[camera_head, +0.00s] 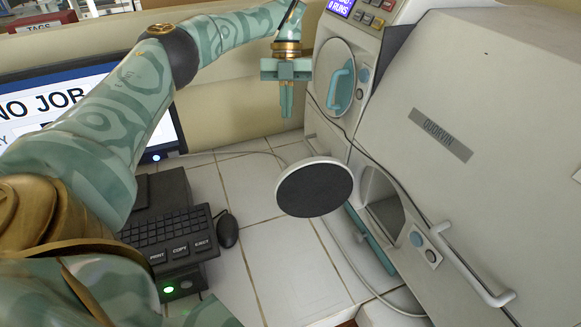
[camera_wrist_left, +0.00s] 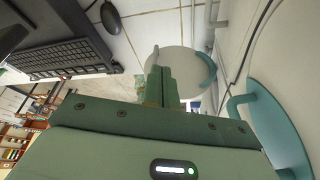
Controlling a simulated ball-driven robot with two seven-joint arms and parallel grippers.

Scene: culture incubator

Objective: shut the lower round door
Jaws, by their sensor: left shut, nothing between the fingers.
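The lower round door (camera_head: 314,188) stands open, swung out from the incubator front, its dark inner face toward the head camera. The round opening (camera_head: 385,207) to its right is uncovered. The left wrist view shows the door's pale outer face (camera_wrist_left: 183,62) with a teal handle (camera_wrist_left: 209,70) at its right edge. My left gripper (camera_head: 286,116) is shut and empty, fingers pointing down, above and behind the door and apart from it. In the left wrist view its fingers (camera_wrist_left: 160,80) overlap the door's near edge. My right gripper is not in view.
The upper round door (camera_head: 343,80), with a teal handle, is shut beside my left gripper. A white bar handle (camera_head: 465,265) juts from the incubator at right. A keyboard (camera_head: 165,228), a mouse (camera_head: 228,232) and a monitor (camera_head: 60,100) stand left. Tiled bench (camera_head: 285,260) is bare between.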

